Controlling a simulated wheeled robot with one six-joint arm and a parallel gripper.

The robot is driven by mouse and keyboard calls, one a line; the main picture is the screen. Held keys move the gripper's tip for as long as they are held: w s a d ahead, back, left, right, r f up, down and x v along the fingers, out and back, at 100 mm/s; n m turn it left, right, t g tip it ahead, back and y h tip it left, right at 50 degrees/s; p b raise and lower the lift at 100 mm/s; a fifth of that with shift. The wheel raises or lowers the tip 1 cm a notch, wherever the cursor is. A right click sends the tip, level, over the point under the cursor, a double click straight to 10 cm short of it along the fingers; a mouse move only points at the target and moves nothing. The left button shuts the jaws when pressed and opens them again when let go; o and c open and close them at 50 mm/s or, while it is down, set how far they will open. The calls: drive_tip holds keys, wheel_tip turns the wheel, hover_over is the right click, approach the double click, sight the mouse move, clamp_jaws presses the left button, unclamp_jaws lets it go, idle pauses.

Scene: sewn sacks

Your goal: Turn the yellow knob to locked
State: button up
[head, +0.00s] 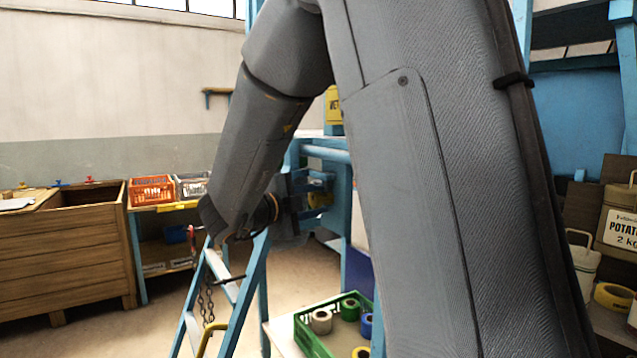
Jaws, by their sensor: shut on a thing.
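My grey arm crosses the middle of the head view and hides much of the blue frame. Any locked or unlocked marking is hidden or too small to read, so I cannot tell the knob's position.
A blue stepladder (255,290) with a hanging chain stands just below my arm. A green crate (305,335) with several tape rolls sits at the bottom centre. A wooden chest (70,260) and an orange basket (152,190) are at left. Floor between chest and ladder is clear.

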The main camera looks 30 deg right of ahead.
drive_tip(key=n+p, duration=0.1)
drive_tip(key=p, duration=0.1)
drive_tip(key=n+g+p, duration=0.1)
drive_tip(key=p, duration=0.2)
drive_tip(key=shift+r+n+y, duration=0.25)
drive_tip(key=shift+n+y, duration=0.05)
drive_tip(key=shift+y, duration=0.1)
drive_tip(key=p, duration=0.2)
drive_tip(key=n+g+p, duration=0.1)
drive_tip(key=shift+f+n+y+p, duration=0.2)
drive_tip(key=shift+n+y+p, duration=0.1)
drive_tip(key=shift+p, duration=0.05)
drive_tip(key=o, duration=1)
drive_tip(key=shift+o, duration=0.2)
drive_tip(key=b+v, duration=0.1)
drive_tip(key=v, duration=0.6)
drive_tip(key=shift+a+b, duration=0.4)
